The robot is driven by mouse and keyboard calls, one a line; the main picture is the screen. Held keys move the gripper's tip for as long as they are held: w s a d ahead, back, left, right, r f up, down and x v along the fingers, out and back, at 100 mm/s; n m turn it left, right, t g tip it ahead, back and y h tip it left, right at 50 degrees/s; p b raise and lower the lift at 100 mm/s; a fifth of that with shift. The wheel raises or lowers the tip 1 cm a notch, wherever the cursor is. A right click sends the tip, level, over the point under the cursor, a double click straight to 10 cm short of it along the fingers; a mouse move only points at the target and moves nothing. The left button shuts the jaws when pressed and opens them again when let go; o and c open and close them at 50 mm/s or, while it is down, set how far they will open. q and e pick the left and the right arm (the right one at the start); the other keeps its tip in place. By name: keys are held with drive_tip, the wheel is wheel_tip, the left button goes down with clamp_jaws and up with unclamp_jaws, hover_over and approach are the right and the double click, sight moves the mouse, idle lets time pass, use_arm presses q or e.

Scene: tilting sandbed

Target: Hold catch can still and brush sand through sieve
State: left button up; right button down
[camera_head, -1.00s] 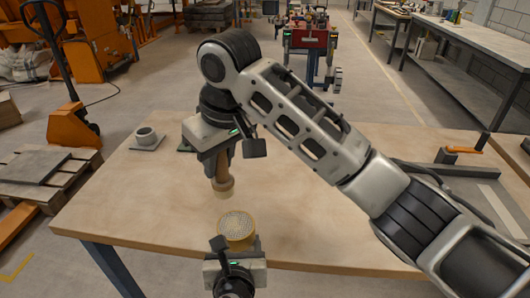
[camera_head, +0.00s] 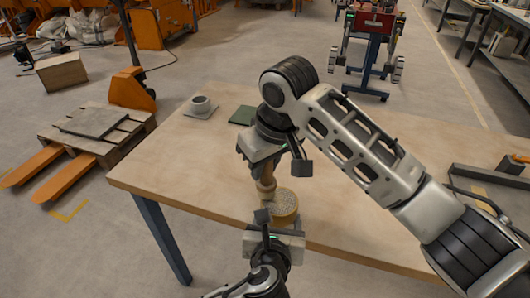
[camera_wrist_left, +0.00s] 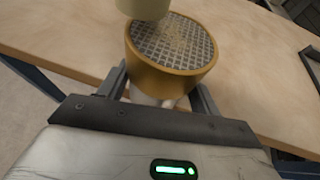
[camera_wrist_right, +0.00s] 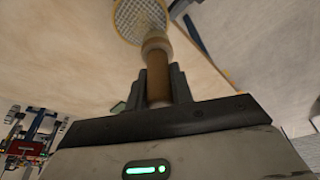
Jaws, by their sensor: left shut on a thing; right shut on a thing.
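A round sieve (camera_head: 284,203) with a gold-brown rim stands at the table's near edge; its grey mesh (camera_wrist_left: 168,38) carries a little sand-coloured material. The pale catch can (camera_wrist_left: 154,98) shows only partly under it. My left gripper (camera_wrist_left: 160,88) is shut on the can, one finger at each side. My right gripper (camera_head: 266,168) is shut on the wooden handle (camera_wrist_right: 158,82) of a brush (camera_head: 267,188), pointing down. The brush's pale head (camera_wrist_left: 144,8) is at the sieve's far-left edge, above the mesh; whether it touches is unclear.
The wooden table (camera_head: 190,160) is clear to the left. A grey cup-like part on a plate (camera_head: 201,108) and a green pad (camera_head: 242,115) lie at its back left. A dark metal frame (camera_head: 485,172) is at the right.

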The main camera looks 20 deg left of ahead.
drive_tip(key=shift+d+f, duration=0.15)
drive_tip(key=shift+f, duration=0.4)
drive_tip(key=shift+d, duration=0.4)
drive_tip(key=shift+s+d, duration=0.1)
drive_tip(key=shift+d, duration=2.6)
drive_tip(key=shift+a, duration=3.1)
drive_tip(key=shift+d+f, duration=0.15)
drive_tip(key=shift+d, duration=2.55)
drive_tip(key=shift+a, duration=2.75)
drive_tip(key=shift+a+r, duration=0.15)
drive_tip(key=shift+r, duration=4)
